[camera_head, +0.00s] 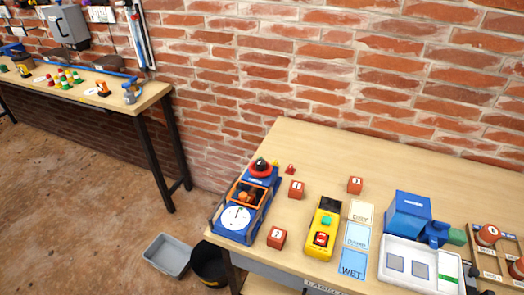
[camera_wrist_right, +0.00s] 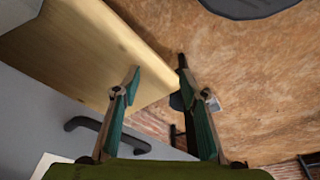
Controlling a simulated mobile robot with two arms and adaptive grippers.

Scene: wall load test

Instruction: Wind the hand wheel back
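A blue test device (camera_head: 232,228) stands at the left end of the near workbench. A white round dial with a dark needle sits on its front part, and an orange-brown frame sits behind the dial. A red and black round part (camera_head: 261,167), which looks like the hand wheel, sits at its far end. My right gripper (camera_wrist_right: 160,77) shows only in the right wrist view. Its two fingers are apart with nothing between them, near the edge of a wooden top (camera_wrist_right: 85,50) and away from the wheel. My left gripper is in neither view.
Red numbered cubes (camera_head: 276,237), a yellow meter (camera_head: 323,228), wet/damp/dry cards (camera_head: 352,264), a white tray (camera_head: 449,287) and a blue box (camera_head: 407,213) share the bench. A grey bin (camera_head: 166,255) and black bucket (camera_head: 208,264) stand on the floor. A brick wall is behind.

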